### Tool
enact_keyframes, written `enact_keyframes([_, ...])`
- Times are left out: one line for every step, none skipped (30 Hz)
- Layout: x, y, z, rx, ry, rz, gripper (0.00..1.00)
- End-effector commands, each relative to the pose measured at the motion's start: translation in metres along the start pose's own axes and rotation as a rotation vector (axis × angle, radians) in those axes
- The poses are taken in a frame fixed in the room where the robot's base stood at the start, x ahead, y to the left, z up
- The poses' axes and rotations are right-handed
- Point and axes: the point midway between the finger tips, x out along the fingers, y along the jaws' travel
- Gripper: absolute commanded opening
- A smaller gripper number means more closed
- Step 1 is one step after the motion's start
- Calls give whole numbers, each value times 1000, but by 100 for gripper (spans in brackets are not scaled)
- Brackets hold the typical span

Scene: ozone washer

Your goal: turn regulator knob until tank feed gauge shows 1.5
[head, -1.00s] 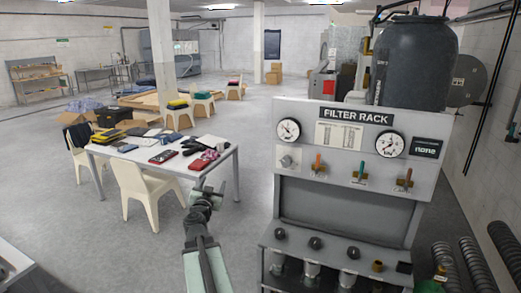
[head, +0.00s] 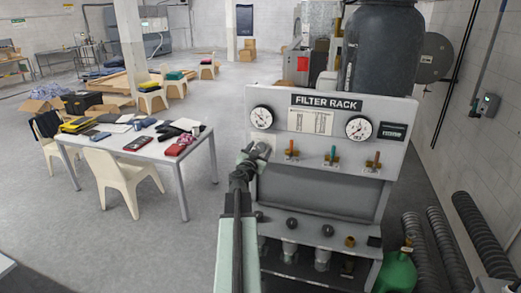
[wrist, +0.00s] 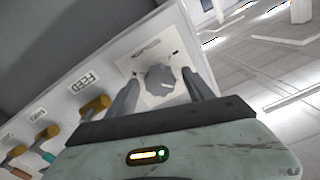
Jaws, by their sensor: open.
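The regulator knob (wrist: 159,79) is a grey faceted knob on a pale plate, seen in the wrist view. My gripper (wrist: 161,75) is open, with one finger at each side of the knob; I cannot tell whether they touch it. In the head view my gripper (head: 258,152) is at the left end of the filter rack panel (head: 318,101) and hides the knob. Two round white gauges are on the panel, a left gauge (head: 262,117) and a right gauge (head: 359,128). Their labels and readings are too small to read.
A lower shelf (head: 320,236) juts out below. A cluttered table (head: 195,146) and white chair (head: 118,180) stand left.

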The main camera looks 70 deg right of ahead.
Motion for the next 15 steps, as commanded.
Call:
enact_keyframes([8, -1, 0, 0, 0, 0, 61])
enact_keyframes([10, 0, 0, 0, 0, 0, 61])
enact_keyframes([11, 0, 0, 0, 0, 0, 61])
enact_keyframes([11, 0, 0, 0, 0, 0, 61])
enact_keyframes([11, 0, 0, 0, 0, 0, 61])
enact_keyframes([11, 0, 0, 0, 0, 0, 61])
enact_keyframes([10, 0, 0, 0, 0, 0, 61])
enact_keyframes([10, 0, 0, 0, 0, 0, 61])
enact_keyframes([10, 0, 0, 0, 0, 0, 61])
enact_keyframes([10, 0, 0, 0, 0, 0, 53])
enact_keyframes([10, 0, 0, 0, 0, 0, 44])
enact_keyframes([10, 0, 0, 0, 0, 0, 33])
enact_keyframes([10, 0, 0, 0, 0, 0, 25])
enact_keyframes([10, 0, 0, 0, 0, 0, 16])
enact_keyframes([10, 0, 0, 0, 0, 0, 5])
